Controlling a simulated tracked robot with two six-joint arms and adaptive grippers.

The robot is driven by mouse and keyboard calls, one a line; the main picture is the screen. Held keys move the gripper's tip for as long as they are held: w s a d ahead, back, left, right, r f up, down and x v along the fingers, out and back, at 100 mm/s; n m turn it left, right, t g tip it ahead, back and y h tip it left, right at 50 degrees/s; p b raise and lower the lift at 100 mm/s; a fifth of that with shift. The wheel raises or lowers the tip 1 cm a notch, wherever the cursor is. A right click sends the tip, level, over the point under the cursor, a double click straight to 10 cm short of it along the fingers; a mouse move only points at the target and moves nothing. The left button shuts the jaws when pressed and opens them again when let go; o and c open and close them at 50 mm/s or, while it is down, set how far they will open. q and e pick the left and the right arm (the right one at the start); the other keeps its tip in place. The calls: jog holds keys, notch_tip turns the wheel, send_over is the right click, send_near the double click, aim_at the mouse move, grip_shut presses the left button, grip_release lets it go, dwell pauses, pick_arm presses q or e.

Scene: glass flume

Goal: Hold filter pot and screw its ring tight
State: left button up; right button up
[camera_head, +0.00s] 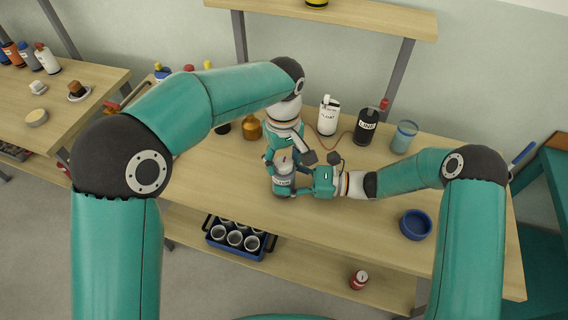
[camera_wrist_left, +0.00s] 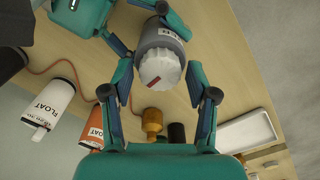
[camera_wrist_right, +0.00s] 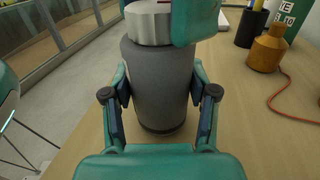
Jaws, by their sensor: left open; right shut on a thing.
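The grey filter pot (camera_head: 284,187) stands upright on the table near its front edge. It also shows in the right wrist view (camera_wrist_right: 158,85). Its pale silver ring (camera_wrist_left: 160,68) sits on top and bears a red mark; its side shows in the right wrist view (camera_wrist_right: 150,24). My right gripper (camera_wrist_right: 160,98) is shut on the grey body, one finger on each side below the ring. My left gripper (camera_wrist_left: 162,92) is open above the pot, pointing down, with its fingers spread on either side of the ring and apart from it. Whether the ring is tight cannot be seen.
Behind the pot stand an amber bottle (camera_head: 252,128), a white bottle (camera_head: 328,117), a black bottle (camera_head: 367,127) and a bluish beaker (camera_head: 404,137). A blue bowl (camera_head: 415,224) is at right. A crate of cups (camera_head: 211,243) and a red can (camera_head: 358,280) are below.

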pick_arm(q)
jog(key=n, duration=0.4)
jog(key=shift+n, duration=0.4)
jog(key=n, duration=0.4)
jog(key=shift+c, duration=0.3)
jog(key=c, duration=0.6)
